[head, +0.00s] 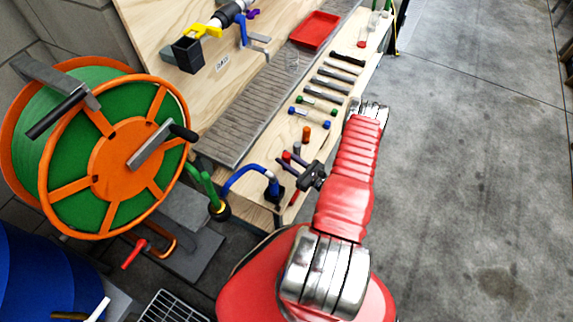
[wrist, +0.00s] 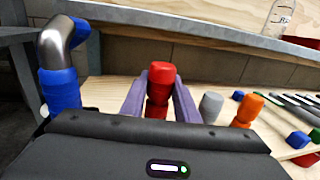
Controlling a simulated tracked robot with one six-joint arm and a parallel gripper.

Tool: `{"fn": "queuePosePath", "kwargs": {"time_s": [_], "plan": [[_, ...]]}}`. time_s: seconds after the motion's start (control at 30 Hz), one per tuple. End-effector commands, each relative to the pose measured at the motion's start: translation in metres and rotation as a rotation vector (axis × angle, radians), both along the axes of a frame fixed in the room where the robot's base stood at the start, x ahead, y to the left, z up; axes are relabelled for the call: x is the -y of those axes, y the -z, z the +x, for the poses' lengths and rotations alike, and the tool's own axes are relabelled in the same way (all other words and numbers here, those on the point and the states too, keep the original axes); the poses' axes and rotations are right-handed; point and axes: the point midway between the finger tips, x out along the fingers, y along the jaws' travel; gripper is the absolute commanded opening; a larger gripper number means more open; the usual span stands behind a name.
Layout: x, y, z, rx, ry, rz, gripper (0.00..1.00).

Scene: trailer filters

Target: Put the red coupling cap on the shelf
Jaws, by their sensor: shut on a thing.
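The red coupling cap (wrist: 161,82) stands upright between the two purple fingers of my gripper (wrist: 160,95) in the wrist view. The fingers are shut on its sides. Its lower part is hidden behind the gripper body. In the head view the red cap (head: 287,155) is small at the tip of my gripper (head: 289,164), over the near end of the wooden bench. I cannot tell whether it touches the bench. The shelf (head: 262,104), a long grey ribbed ledge, runs along the bench to the left; its edge (wrist: 200,25) crosses above the cap in the wrist view.
A grey cap (wrist: 211,106) and an orange cap (wrist: 247,110) stand right of my gripper on the bench (head: 259,208). A blue hose with a metal elbow (wrist: 62,45) is close on the left. Several tools lie farther along. A red tray (head: 314,31) sits on the shelf's far end.

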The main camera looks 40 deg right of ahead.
Motion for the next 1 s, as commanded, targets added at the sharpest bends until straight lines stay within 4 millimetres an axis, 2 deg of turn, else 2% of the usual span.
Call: {"fn": "queuePosePath", "kwargs": {"time_s": [0.17,0.53,0.97,1.0], "plan": [[0.0,0.003,0.0,0.0,0.001,0.001,0.06],[0.0,0.039,0.0,0.0,0.0,0.001,0.06],[0.0,0.044,-0.001,0.0,0.001,0.001,0.06],[0.0,0.043,-0.001,0.0,0.002,0.001,0.31]]}}
